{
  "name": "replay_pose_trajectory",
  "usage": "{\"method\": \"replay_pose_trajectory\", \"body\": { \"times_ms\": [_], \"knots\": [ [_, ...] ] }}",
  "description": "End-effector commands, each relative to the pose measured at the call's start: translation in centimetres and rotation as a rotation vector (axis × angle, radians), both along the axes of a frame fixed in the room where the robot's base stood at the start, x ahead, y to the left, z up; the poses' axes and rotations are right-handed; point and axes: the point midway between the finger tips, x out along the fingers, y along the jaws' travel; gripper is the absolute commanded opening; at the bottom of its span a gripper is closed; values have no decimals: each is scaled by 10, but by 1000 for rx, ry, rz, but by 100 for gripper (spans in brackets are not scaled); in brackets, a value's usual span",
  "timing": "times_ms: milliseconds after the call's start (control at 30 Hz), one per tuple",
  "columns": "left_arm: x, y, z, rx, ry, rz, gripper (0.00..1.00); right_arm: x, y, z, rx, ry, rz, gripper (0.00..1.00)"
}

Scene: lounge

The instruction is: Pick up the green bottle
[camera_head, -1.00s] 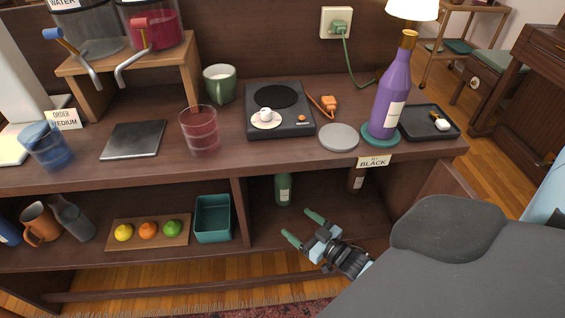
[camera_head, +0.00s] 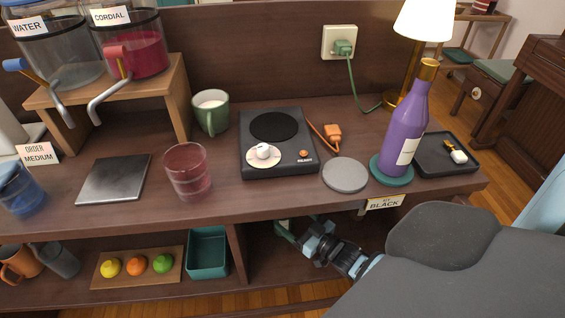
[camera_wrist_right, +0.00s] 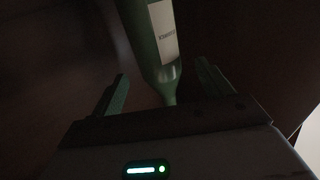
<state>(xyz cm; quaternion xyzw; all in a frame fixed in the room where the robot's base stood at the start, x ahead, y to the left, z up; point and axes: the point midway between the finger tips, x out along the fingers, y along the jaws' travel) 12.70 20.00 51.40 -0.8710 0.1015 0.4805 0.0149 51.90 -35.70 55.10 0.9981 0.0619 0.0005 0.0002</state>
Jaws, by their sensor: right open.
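The green bottle (camera_wrist_right: 150,30) fills the upper middle of the right wrist view. Its pale label faces the camera and its narrow neck points toward the gripper. My right gripper (camera_wrist_right: 161,75) is open, with one green finger on each side of the bottle's neck and dark gaps between. In the head view my right gripper (camera_head: 301,227) reaches into the lower shelf compartment, under the counter's front edge. There the counter edge and the gripper hide most of the bottle. My left gripper is not in view.
The counter edge (camera_head: 270,208) lies just above my right gripper, and a shelf divider (camera_head: 236,255) stands left of it. A teal bin (camera_head: 207,268) is beyond the divider. On the counter above are a purple bottle (camera_head: 404,130), a hot plate (camera_head: 285,170) and a red glass (camera_head: 187,178).

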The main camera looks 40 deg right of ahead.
Motion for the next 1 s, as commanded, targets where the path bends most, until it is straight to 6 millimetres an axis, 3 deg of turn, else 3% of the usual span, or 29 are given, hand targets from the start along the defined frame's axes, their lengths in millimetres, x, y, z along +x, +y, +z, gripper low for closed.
{"method": "replay_pose_trajectory", "body": {
  "times_ms": [100,367,700,1000],
  "knots": [
    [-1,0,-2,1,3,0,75,13,2,0,0,-1,0,79],
    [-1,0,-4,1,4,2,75,23,3,0,1,-1,0,79],
    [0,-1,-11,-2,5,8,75,64,8,0,0,-1,0,79],
    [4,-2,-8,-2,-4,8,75,68,9,0,0,1,0,79]
  ]
}}
